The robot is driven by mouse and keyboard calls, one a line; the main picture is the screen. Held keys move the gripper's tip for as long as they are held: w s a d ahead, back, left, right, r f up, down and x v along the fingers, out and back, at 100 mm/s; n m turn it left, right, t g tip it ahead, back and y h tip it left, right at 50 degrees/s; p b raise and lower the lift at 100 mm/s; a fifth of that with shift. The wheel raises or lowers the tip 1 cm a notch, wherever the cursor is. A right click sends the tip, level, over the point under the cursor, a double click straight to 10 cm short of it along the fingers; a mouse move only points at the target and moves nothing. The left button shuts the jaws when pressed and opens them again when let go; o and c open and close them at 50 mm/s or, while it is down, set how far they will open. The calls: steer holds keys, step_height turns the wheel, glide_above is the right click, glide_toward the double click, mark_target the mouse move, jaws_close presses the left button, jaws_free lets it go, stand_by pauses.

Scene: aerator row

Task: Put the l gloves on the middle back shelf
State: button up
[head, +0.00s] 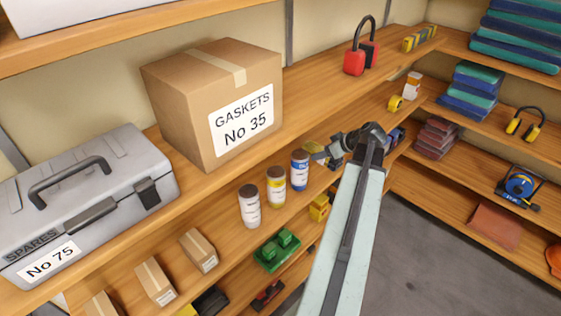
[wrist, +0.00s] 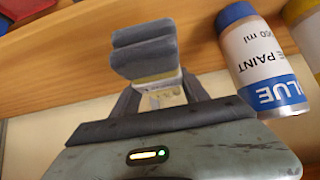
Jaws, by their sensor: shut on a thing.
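My gripper (head: 322,153) is over the middle back shelf (head: 222,238), just right of the blue paint bottle (head: 300,170). In the wrist view its fingers (wrist: 160,92) are shut on a grey folded bundle with a pale yellow and white part (wrist: 148,48), which I take for the l gloves. No size letter is readable on it. In the head view the bundle is small and partly hidden by my gripper. I cannot tell whether it touches the shelf. The blue paint bottle also shows close by on the right in the wrist view (wrist: 262,60).
White (head: 249,206) and yellow-labelled bottles (head: 277,187) stand left of the blue one. A yellow tape roll (head: 395,103) and orange-white bottle (head: 412,86) are farther right.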

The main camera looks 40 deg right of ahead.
mark_target(314, 151)
steer(key=shift+w+a+r, duration=0.15)
steer(key=shift+w+a, duration=0.65)
steer(key=shift+a, duration=0.25)
steer(key=shift+w+a, duration=0.2)
steer(key=shift+w, duration=0.15)
steer(key=shift+s+d, duration=0.4)
steer(key=shift+d, duration=0.3)
steer(key=shift+w+a, duration=0.15)
steer(key=w+d, duration=0.1)
steer(key=d, duration=0.4)
steer(key=w+d+f+b, duration=0.1)
steer(key=d, duration=0.4)
steer(key=w+d, duration=0.2)
steer(key=d, duration=0.2)
steer(key=shift+d+f, duration=0.25)
steer(key=shift+d, duration=0.15)
steer(key=f+b, duration=0.2)
steer(key=b, duration=0.1)
steer(key=f+b, duration=0.1)
steer(key=f, duration=0.1)
steer(key=shift+d, duration=0.25)
steer(key=shift+r, duration=0.2)
steer(key=shift+f, duration=0.15)
steer(key=o, duration=1.6)
steer(key=shift+w, duration=0.1)
